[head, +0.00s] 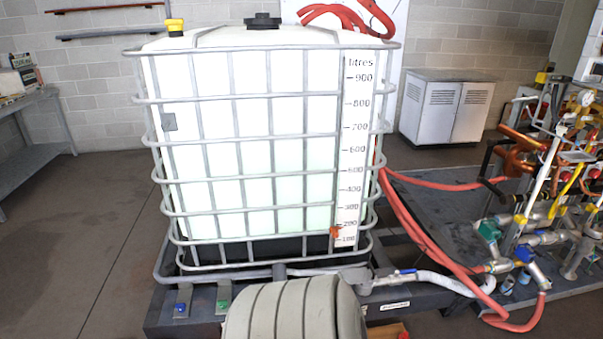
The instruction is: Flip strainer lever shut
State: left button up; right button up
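No part is clearly marked as the strainer. At the right, a skid (440,205) carries a crowded cluster of pipes and valves. Low on its front, a metal fitting with a blue part (524,254) sits on an angled pipe body (538,273); I cannot tell whether this is the strainer or how its lever stands. Another valve with a small blue lever (406,271) sits at the tank's bottom outlet; the lever looks roughly in line with the pipe. Neither gripper is in view.
A large white caged tank (255,140) marked in litres fills the middle. Red hoses (415,235) and a pale hose (450,284) run to the skid. A grey ribbed rounded shape (290,312) blocks the bottom centre. A white cabinet (445,108) stands behind; floor is clear at left.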

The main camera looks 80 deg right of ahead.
aim_at(408, 271)
jog(key=z, duration=1.85)
jog(key=l+z, duration=0.15)
jog(key=z, duration=0.25)
jog(key=i+l+z, duration=0.1)
jog(key=z, duration=0.35)
jog(key=i+z, duration=0.1)
jog(key=z, duration=0.3)
jog(key=i+l+z, duration=0.1)
jog(key=z, duration=0.3)
jog(key=i, duration=0.2)
jog(key=l+z, duration=0.05)
